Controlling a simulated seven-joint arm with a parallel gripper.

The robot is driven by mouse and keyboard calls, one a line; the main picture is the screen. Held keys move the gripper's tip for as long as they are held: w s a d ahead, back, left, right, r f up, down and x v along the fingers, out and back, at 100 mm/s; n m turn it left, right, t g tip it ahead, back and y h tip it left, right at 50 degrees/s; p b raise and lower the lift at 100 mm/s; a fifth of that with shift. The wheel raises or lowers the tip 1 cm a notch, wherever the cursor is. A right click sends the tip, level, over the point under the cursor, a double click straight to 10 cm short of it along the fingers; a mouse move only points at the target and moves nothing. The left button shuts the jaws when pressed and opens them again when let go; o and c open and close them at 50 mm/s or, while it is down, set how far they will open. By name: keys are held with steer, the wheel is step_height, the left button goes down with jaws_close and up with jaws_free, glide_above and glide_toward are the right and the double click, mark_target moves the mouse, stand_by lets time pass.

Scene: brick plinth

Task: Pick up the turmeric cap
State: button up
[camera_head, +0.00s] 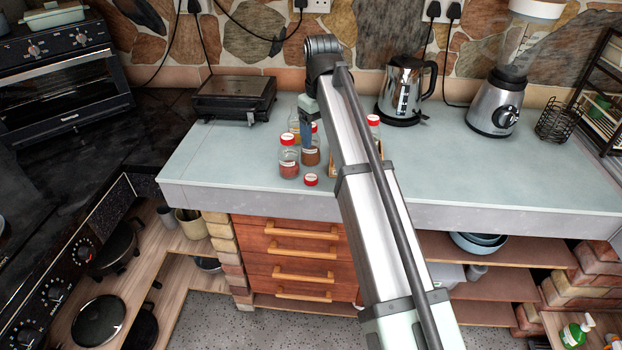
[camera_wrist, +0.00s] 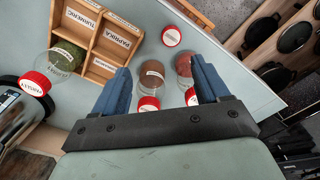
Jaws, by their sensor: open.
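A loose red cap with a white label (camera_head: 311,180) lies flat on the counter in front of the spice jars; it also shows in the wrist view (camera_wrist: 171,36). Its lettering is too small to read, so I cannot confirm that it is the turmeric cap. My gripper (camera_wrist: 160,68) is open and empty above the jars, with the cap beyond its fingertips. A brown spice jar (camera_wrist: 152,72) and a reddish one (camera_wrist: 184,70), both red-capped, show between the fingers. A yellowish jar (camera_head: 294,125) stands behind them; its top is hidden in the head view.
A wooden rack (camera_wrist: 118,22) with labelled compartments, one marked turmeric, stands beside the jars. A red-capped jar of green herbs (camera_wrist: 68,55) is at the rack. A grill (camera_head: 235,97), kettle (camera_head: 405,90) and blender (camera_head: 497,105) stand farther back. The counter's front left is clear.

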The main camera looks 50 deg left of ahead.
mark_target(311, 177)
steer(key=f, duration=0.4)
steer(key=s+f, duration=0.1)
steer(key=f, duration=0.4)
steer(key=s+a+f, duration=0.1)
steer(key=f, duration=0.3)
steer(key=shift+f, duration=0.15)
steer(key=shift+w, duration=0.1)
steer(key=c, duration=1.1)
